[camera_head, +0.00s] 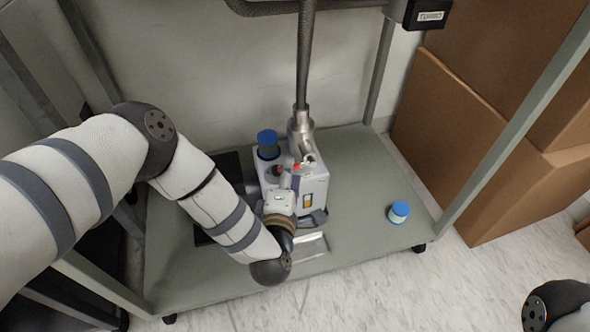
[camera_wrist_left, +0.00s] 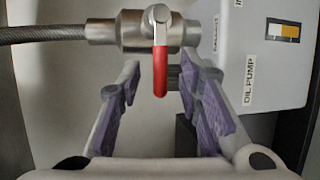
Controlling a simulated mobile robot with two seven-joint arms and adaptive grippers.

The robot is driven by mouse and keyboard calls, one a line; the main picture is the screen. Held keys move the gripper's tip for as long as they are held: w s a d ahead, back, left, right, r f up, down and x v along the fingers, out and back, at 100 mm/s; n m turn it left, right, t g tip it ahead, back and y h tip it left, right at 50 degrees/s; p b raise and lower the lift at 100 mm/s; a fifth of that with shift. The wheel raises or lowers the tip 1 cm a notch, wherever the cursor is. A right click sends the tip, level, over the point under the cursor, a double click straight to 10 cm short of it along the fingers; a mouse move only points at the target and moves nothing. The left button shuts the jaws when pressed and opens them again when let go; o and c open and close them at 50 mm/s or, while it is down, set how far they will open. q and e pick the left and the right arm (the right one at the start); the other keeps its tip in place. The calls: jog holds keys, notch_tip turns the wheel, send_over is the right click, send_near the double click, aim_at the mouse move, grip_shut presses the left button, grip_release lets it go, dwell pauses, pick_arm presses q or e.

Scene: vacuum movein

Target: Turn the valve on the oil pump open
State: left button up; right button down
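The oil pump (camera_head: 314,183) is a pale box standing on a grey-green cart shelf, and its "OIL PUMP" label shows in the left wrist view (camera_wrist_left: 277,70). A metal valve (camera_wrist_left: 125,28) with a red lever (camera_wrist_left: 159,70) sits on the hose line beside it. The lever lies across the pipe, pointing down in the left wrist view; a bit of red also shows in the head view (camera_head: 296,166). My left gripper (camera_wrist_left: 160,72) is open, its purple-padded fingers on either side of the lever with visible gaps. It is at the pump's front left in the head view (camera_head: 287,180). My right gripper is out of view.
A blue-capped jar (camera_head: 399,212) stands on the right of the shelf (camera_head: 360,235). Another blue cap (camera_head: 268,138) is behind the pump's left side. A braided hose (camera_head: 304,60) rises from the pump. Cart posts (camera_head: 515,130) and cardboard boxes (camera_head: 450,140) are at right.

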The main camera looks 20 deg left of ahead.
pick_arm(q)
jog(key=shift+b+x, duration=0.3)
jog(key=shift+x, duration=1.2)
jog(key=shift+d, duration=0.1)
grip_shut()
jog(key=shift+f, duration=0.1)
